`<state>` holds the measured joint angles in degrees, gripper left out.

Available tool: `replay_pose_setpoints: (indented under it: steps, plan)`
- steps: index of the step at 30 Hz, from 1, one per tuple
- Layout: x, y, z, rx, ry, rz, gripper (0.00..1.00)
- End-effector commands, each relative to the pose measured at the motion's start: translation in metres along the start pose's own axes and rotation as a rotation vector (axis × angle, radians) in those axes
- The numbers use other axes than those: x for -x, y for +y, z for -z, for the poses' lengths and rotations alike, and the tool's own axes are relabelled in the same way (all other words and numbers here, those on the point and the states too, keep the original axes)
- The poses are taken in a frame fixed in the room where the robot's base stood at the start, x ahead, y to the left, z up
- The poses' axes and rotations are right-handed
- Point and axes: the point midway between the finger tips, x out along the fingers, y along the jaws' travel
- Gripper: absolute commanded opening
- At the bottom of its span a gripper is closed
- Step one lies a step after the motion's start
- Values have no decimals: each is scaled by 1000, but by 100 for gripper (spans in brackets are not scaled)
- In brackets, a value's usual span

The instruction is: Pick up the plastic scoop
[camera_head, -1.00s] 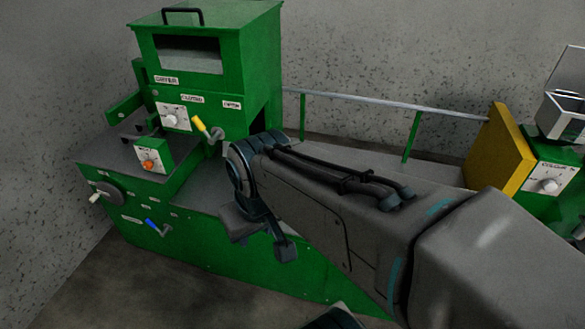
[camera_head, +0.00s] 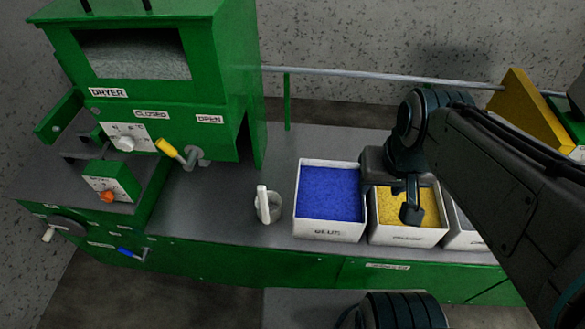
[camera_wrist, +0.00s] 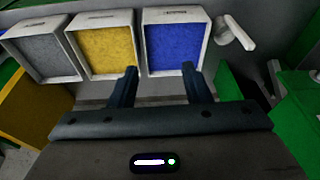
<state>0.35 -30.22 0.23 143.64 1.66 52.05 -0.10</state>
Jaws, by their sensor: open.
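The white plastic scoop (camera_head: 268,205) stands on the grey bench top, just left of the bin of blue granules, with its handle sticking up. It also shows in the wrist view (camera_wrist: 238,32) at the upper right, beside the blue bin. My gripper (camera_head: 405,200) is over the bin of yellow granules in the head view, to the right of the scoop. In the wrist view my gripper (camera_wrist: 160,78) has its two fingers spread apart with nothing between them. The scoop is apart from the fingers.
White bins of blue (camera_head: 330,195), yellow (camera_head: 425,208) and grey (camera_wrist: 45,45) granules stand in a row. The green dryer (camera_head: 150,80), with its yellow-handled lever (camera_head: 175,153), rises left of the scoop. A rail (camera_head: 380,76) runs behind the bench. Bare bench lies left of the scoop.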

Motion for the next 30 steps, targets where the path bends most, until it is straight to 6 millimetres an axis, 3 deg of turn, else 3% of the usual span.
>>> replay_pose_setpoints:
  steps: [5,14,22,30]
  plan:
    - [-34,-24,-2,-135,-138,104,44]
    - [-106,-74,6,-631,-487,359,44]
    - [-165,-114,34,-1101,-794,572,44]
    - [-210,-129,66,-1472,-1007,722,44]
